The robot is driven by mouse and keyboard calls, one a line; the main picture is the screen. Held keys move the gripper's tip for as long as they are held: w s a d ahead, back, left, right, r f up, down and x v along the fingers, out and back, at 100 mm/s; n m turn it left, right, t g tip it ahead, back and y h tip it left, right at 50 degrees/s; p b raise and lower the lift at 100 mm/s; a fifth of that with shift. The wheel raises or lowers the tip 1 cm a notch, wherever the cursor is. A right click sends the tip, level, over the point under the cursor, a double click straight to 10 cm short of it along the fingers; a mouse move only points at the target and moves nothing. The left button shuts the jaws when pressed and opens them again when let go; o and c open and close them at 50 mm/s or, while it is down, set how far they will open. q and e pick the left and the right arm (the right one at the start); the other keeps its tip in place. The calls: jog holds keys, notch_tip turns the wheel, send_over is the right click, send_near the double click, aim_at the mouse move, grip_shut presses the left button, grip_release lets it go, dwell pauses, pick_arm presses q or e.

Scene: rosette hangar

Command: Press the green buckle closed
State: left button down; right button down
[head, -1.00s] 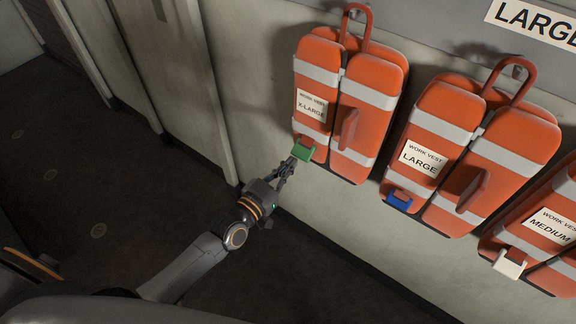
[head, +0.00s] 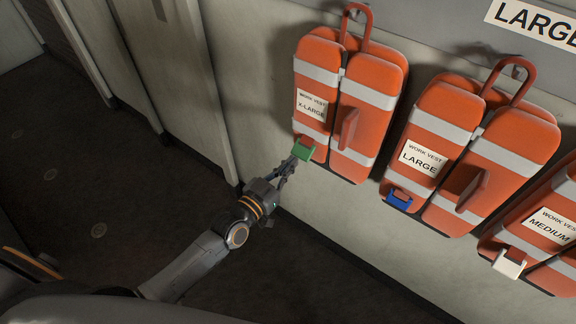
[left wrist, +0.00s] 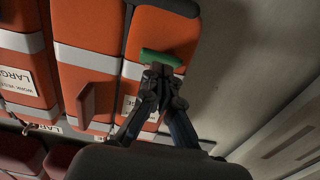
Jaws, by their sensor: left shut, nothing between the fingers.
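The green buckle (head: 303,150) sits at the lower front of the orange X-LARGE work vest (head: 317,77), which hangs on the wall. My left gripper (head: 291,162) is shut and empty, with its fingertips at the buckle's lower left side. In the left wrist view the green buckle (left wrist: 160,57) shows just beyond the shut fingertips (left wrist: 159,70), which hide part of it. The fingertips look touching or nearly touching it; I cannot tell which. I cannot tell whether the buckle is latched. My right gripper is not in view.
The LARGE vest (head: 437,115) with a blue buckle (head: 399,201) and the MEDIUM vest (head: 563,205) with a white buckle (head: 509,263) hang to the right. Pale panels (head: 185,80) stand to the left. The dark floor (head: 90,200) is clear.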

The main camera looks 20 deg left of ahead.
aim_at(300, 156)
pick_arm(q)
jog(key=shift+b+x, duration=0.4)
jog(key=shift+x, duration=1.5)
jog(key=shift+f, duration=0.35)
jog(key=shift+w+d+b, duration=0.15)
jog(key=shift+w+b, duration=0.15)
jog(key=shift+w, duration=0.05)
jog(key=shift+f, duration=0.25)
jog(key=shift+w+d, duration=0.1)
jog(key=shift+w, duration=0.25)
dwell(0.6)
jog(key=shift+f, duration=0.15)
dwell(0.3)
